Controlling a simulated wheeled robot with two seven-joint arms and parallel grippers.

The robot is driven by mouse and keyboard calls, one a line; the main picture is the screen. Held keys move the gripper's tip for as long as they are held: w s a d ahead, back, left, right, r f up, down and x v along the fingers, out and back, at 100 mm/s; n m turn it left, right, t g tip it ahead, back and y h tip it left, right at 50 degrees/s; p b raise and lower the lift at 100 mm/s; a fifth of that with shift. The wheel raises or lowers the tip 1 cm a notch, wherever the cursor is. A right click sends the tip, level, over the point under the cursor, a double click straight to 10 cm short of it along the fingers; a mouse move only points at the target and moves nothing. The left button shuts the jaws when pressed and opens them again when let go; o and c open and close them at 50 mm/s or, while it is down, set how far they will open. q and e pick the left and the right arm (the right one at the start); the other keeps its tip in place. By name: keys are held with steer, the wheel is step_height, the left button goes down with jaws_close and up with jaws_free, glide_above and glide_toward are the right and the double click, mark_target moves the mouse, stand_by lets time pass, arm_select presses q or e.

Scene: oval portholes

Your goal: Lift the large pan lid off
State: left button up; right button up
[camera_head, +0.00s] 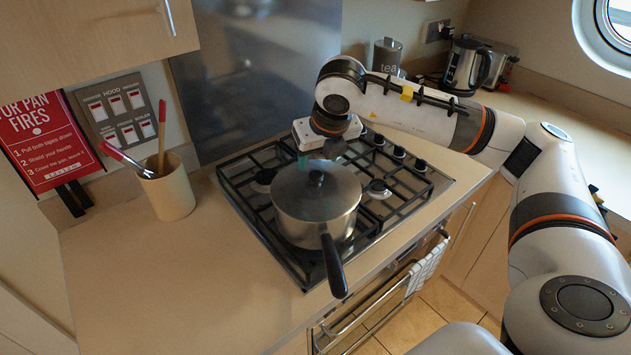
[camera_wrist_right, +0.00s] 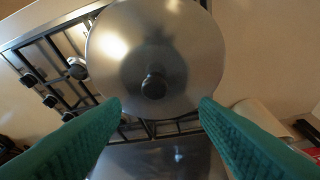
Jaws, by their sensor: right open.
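The large pan lid (camera_head: 291,190) is a round grey metal lid with a dark knob (camera_head: 316,178). It sits on a steel pan (camera_head: 312,230) on the hob, whose black handle (camera_head: 333,265) points toward the front edge. In the right wrist view the lid (camera_wrist_right: 195,60) fills the upper middle, with its knob (camera_wrist_right: 153,86) between the fingers and beyond their tips. My right gripper (camera_wrist_right: 160,106) is open and empty, with teal fingers. In the head view it hangs just behind the lid, partly hidden by its own wrist. My left gripper is not in view.
The pan stands on a gas hob (camera_head: 405,206) with black grates. A utensil pot (camera_head: 168,190) stands left of the hob, and a tea canister (camera_head: 387,55) and kettle (camera_head: 465,66) stand at the back right. The counter (camera_head: 170,280) at the front left is clear.

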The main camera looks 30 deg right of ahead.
mark_target(316, 174)
steer(key=shift+w+d+f, duration=0.25)
steer(key=shift+w+f, duration=0.05)
steer(key=shift+f, duration=0.15)
steer(key=shift+w+d+f, duration=0.2)
steer(key=shift+w+f, duration=0.05)
steer(key=shift+f, duration=0.15)
steer(key=shift+p+x, duration=1.05)
steer(key=shift+p, duration=0.2)
step_height(316, 174, down, 2)
steer(key=shift+w+f+p, duration=0.1)
steer(key=shift+p, duration=0.2)
steer(key=shift+w+d+f, duration=0.1)
steer(key=shift+f, duration=0.05)
steer(key=shift+w+f, duration=0.1)
steer(key=c, duration=0.8)
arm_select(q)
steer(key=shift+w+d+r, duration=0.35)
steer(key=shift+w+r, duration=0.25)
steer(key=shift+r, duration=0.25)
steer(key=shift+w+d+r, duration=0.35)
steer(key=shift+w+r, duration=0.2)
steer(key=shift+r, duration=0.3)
arm_select(e)
jaws_close()
